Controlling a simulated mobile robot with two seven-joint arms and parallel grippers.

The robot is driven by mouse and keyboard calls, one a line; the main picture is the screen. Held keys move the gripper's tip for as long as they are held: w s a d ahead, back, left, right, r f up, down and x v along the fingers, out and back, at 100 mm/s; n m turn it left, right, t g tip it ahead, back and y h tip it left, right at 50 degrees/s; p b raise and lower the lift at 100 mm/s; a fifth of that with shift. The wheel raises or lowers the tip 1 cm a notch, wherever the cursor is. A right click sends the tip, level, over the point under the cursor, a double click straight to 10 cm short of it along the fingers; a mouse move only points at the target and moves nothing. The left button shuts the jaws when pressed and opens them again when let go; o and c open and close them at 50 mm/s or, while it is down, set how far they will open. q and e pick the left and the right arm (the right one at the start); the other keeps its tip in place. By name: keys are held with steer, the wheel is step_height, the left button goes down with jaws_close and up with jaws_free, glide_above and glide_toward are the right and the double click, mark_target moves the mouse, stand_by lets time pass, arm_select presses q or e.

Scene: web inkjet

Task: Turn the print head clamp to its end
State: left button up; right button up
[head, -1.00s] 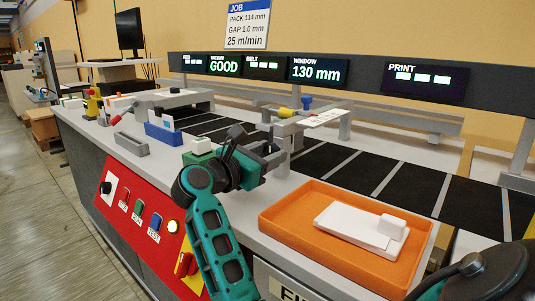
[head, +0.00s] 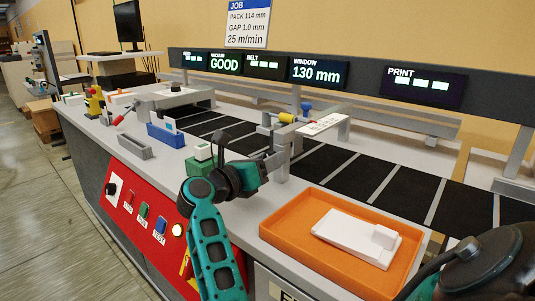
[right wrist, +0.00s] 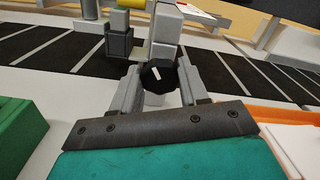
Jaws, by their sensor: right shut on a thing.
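The print head clamp is a black round knob (right wrist: 158,76) with a white mark, low on the grey print head post (right wrist: 165,35). In the right wrist view my right gripper (right wrist: 158,80) has its two grey fingers on either side of the knob, shut on it. The white mark is slightly tilted from upright. In the head view the right gripper (head: 270,162) meets the post (head: 283,155) from the front, and the knob is hidden there. My left gripper is not in view.
An orange tray (head: 290,228) with a white box lies right of the gripper. The dark belt (head: 365,180) runs behind. A red panel (head: 140,205) has several buttons. A yellow cylinder (head: 287,117) and blue knob (head: 306,107) sit above.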

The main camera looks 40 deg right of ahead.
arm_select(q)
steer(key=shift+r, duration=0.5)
arm_select(e)
steer(key=shift+n, duration=0.4)
steer(key=o, duration=1)
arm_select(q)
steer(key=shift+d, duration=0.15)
arm_select(e)
steer(key=shift+o, duration=0.3)
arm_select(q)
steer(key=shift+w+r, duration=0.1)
arm_select(e)
steer(key=shift+a, duration=0.2)
